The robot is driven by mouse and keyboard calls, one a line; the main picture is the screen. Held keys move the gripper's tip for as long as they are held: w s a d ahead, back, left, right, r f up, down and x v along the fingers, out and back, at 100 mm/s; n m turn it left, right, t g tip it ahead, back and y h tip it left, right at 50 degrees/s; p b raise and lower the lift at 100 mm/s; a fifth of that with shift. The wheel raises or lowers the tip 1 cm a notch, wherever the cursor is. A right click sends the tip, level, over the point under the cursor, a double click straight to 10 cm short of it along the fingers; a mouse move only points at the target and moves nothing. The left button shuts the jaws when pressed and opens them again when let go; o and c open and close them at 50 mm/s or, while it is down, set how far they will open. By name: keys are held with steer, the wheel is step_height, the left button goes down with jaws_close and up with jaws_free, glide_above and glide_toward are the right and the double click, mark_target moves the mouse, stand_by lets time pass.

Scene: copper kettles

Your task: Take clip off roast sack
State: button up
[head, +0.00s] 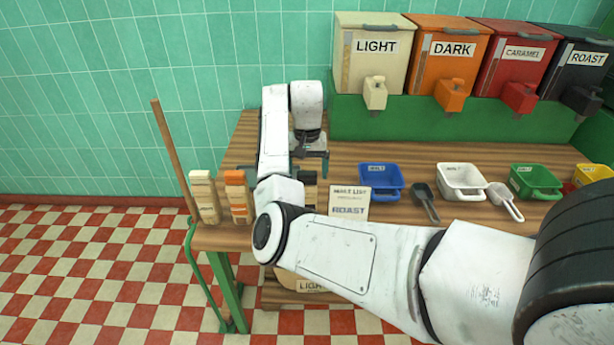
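My gripper (310,158) points down over the table behind my own arm link. Its fingertips are partly hidden, so whether it is open or shut does not show. Below it stands a small dark, upright item (308,182), mostly covered by my arm. It may be the roast sack, but no label or clip on it can be made out. A cream banded upright item (204,198) and an orange banded one (238,196) stand to the left at the table's edge. A white sign reading ROAST (349,202) stands to the right of the dark item.
A blue tub (381,180), white tub (461,181) and green tub (535,181), with scoops between them, line the wooden table (440,152). Labelled dispensers, including a black ROAST one (586,62), stand behind. A wooden pole (172,155) leans at the left edge.

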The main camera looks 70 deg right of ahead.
steer(key=c, duration=1.1)
steer(key=shift+r, duration=0.1)
